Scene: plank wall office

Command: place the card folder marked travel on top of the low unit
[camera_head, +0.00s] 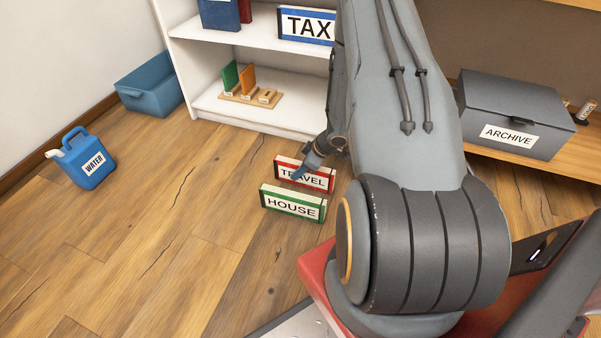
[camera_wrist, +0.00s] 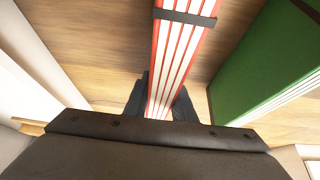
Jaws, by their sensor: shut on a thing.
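The red card folder marked TRAVEL (camera_head: 318,181) stands upright just behind the green folder marked HOUSE (camera_head: 292,206). My gripper (camera_head: 308,165) is at its top edge and is shut on it. In the wrist view the red-edged folder with a dark band (camera_wrist: 182,45) runs between my fingers (camera_wrist: 160,105). I cannot tell whether its bottom touches the floor. A low wooden-topped unit (camera_head: 579,160) is at the right, partly hidden behind my arm.
The green folder (camera_wrist: 262,60) is close beside the red one, apart from it. A grey ARCHIVE box (camera_head: 512,115) stands on the low unit. A white shelf (camera_head: 245,118) is behind.

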